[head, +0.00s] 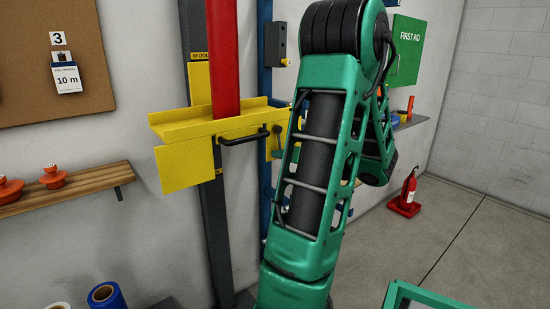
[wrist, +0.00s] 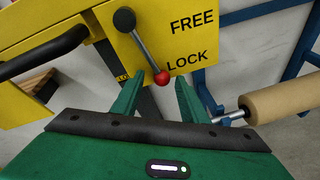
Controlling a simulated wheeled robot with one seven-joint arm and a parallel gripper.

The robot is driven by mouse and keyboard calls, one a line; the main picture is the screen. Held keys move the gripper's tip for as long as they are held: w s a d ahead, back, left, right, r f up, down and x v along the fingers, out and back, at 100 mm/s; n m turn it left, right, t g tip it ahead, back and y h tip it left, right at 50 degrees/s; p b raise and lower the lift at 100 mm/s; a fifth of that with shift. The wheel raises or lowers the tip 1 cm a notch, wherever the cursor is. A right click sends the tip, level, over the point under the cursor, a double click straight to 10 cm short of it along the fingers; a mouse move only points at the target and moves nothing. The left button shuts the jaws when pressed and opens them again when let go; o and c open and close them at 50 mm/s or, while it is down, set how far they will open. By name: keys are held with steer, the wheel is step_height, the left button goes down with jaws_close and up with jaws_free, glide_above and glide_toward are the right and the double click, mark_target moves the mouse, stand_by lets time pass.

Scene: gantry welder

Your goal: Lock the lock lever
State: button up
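The lock lever (wrist: 143,47) is a grey rod on a black pivot, ending in a red knob, on a yellow panel (wrist: 215,45) in the wrist view. It slants down and right from the pivot, with the knob close to the lower left of the printed word LOCK. FREE is printed above LOCK. My gripper (wrist: 159,76) is open, its two green fingers on either side of the red knob, with visible gaps. I cannot tell the depth between fingertips and knob.
A black handle (wrist: 45,52) juts out left of the lever; it also shows in the head view (head: 243,138). A brown roll (wrist: 280,104) on a blue frame (wrist: 240,28) is at the right. A wooden shelf (head: 75,188) is at left.

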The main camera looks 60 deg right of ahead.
steer(key=v, duration=0.3)
steer(key=shift+s+a, duration=0.1)
steer(key=shift+s, duration=0.05)
stand_by(0.6)
